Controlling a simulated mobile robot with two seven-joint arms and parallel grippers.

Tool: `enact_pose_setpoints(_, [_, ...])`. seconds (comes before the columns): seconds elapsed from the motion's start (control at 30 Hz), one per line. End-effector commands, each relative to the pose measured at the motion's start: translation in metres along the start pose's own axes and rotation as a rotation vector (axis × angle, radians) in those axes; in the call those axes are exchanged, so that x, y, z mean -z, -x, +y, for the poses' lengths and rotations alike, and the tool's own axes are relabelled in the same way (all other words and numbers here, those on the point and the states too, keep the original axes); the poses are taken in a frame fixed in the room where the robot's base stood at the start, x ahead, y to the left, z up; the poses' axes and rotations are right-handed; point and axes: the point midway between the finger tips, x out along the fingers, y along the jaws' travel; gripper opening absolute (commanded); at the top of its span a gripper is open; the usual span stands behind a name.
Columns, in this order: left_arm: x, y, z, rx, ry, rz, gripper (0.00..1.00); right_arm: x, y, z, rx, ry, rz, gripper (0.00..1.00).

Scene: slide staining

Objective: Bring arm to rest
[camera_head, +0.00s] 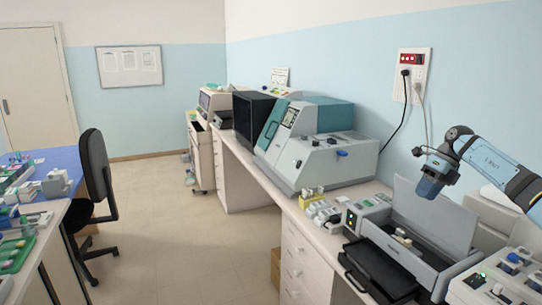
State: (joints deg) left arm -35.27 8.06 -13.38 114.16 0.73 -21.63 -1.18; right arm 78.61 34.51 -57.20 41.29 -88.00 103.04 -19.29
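My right arm (492,163) comes in from the right edge, above the bench. My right gripper (432,182) is at its end, a blue and dark shape in front of the raised grey lid of a bench device (434,222). Its fingers are too small and poorly turned to show whether they are open or shut. No held object can be made out. My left gripper is not in view.
A white bench (318,233) runs along the right wall. A large grey and teal machine (325,160) stands on it, with a yellow rack (320,209) nearer. A black tray (385,268) sits at the front. A black chair (95,175) stands left; the floor between is clear.

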Motion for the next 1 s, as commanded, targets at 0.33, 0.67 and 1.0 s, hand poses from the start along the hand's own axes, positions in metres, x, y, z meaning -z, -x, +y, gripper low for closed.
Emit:
enact_pose_setpoints(0.33, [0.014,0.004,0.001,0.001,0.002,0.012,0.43,-0.035,-0.218,0.098,-0.439,0.017,-0.274,0.36])
enact_pose_setpoints(0.67, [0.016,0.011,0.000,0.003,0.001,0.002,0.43,-0.002,-0.342,0.204,-0.973,-0.370,-0.589,0.36])
enact_pose_setpoints(1.0, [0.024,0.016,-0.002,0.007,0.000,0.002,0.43,0.085,-0.396,0.230,-1.360,-1.138,-0.811,0.36])
